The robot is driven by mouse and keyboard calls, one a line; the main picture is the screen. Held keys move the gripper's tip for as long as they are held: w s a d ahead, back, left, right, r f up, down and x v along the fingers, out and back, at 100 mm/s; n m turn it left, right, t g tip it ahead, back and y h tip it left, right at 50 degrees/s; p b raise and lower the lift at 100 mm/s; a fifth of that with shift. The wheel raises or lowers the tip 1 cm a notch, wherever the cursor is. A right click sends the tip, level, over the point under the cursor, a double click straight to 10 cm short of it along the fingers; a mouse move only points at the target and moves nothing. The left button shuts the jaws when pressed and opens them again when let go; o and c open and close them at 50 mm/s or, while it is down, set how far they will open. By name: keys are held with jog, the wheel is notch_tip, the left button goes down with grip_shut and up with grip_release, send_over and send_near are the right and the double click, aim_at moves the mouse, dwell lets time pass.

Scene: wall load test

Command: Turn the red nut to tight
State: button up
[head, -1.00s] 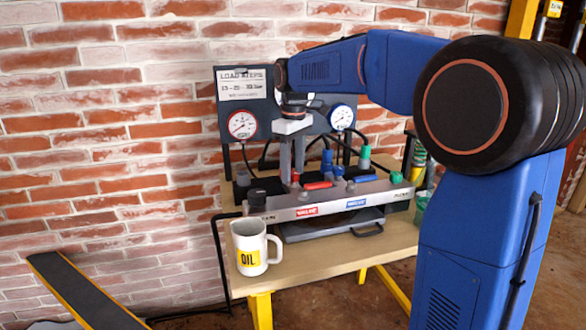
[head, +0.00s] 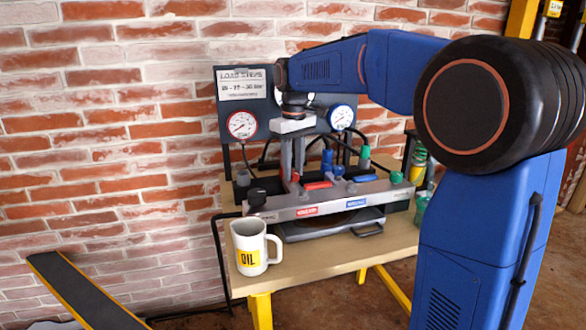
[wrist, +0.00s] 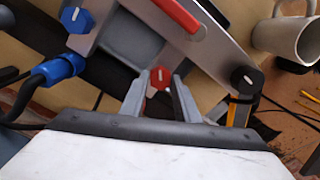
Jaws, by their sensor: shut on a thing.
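The red nut (wrist: 160,77) sits on the grey manifold block in the wrist view, a small red knob with a white mark on its top. My gripper (wrist: 159,82) is shut on the nut, one grey finger on each side of it. In the head view my gripper (head: 294,174) points down at the left part of the manifold (head: 330,203), and the fingers largely hide the nut there.
A red lever (head: 318,185) and blue fittings (head: 328,161) stand right of my gripper. A black knob (head: 257,200) is at the manifold's left end. A white OIL mug (head: 250,246) stands at the table's front left.

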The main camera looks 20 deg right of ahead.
aim_at(295, 172)
jog(key=m, duration=0.3)
jog(key=shift+m, duration=0.3)
jog(key=shift+d+m, duration=0.1)
jog(key=shift+m, duration=1.8)
jog(key=o, duration=1)
jog(key=shift+o, duration=0.2)
jog(key=shift+r, duration=0.1)
notch_tip(295, 172, up, 17)
jog(key=shift+d+r, duration=0.15)
